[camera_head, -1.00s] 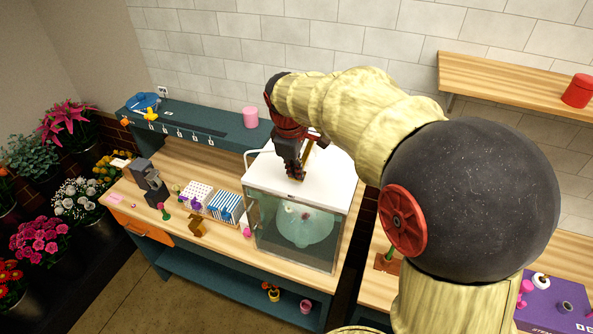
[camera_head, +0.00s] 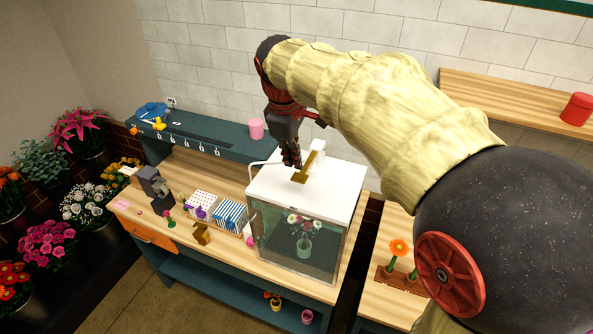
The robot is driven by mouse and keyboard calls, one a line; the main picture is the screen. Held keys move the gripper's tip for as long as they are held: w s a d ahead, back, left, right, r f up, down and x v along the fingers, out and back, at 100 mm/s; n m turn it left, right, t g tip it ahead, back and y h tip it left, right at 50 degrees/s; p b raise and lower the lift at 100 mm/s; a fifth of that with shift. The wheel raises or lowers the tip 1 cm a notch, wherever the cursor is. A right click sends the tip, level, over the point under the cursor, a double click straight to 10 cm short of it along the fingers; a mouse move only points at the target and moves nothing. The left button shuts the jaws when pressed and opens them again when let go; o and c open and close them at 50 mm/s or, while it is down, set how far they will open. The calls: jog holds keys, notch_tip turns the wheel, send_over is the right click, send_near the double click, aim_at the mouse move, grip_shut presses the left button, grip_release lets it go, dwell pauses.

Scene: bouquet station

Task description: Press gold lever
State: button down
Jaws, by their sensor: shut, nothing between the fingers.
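The gold lever (camera_head: 306,168) stands on the white top (camera_head: 335,183) of a glass-fronted box, in front of a small white block. My gripper (camera_head: 292,162) is shut and empty. It points down just left of the lever, above the white top; I cannot tell whether it touches the lever. Through the glass (camera_head: 275,232) I see a small vase (camera_head: 304,247) holding white and pink flowers.
A rack of blue-striped tubes (camera_head: 229,215) and a rack of white ones (camera_head: 200,204) stand left of the box. A pink cup (camera_head: 256,128) sits on the back shelf. An orange flower (camera_head: 398,247) stands in a wooden holder at right. My arm spans the upper right.

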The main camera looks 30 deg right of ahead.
jog(key=shift+v, duration=0.95)
dwell(0.9)
jog(key=s+a+f+m+t+y+b, duration=0.1)
jog(key=s+a+f+b, duration=0.4)
jog(key=s+f+b, duration=0.5)
jog(key=s+a+f+m+t+y+b, duration=0.1)
jog(key=s+a+f+m+t+b, duration=0.2)
jog(key=s+f+b, duration=0.7)
notch_tip(320, 180, down, 8)
jog(key=a+m+b, duration=0.1)
jog(key=a+m, duration=0.1)
jog(key=m, duration=0.1)
jog(key=shift+s+a+m, duration=0.15)
jog(key=shift+a+m, duration=0.05)
jog(key=shift+m, duration=0.1)
jog(key=c, duration=2.6)
grip_release()
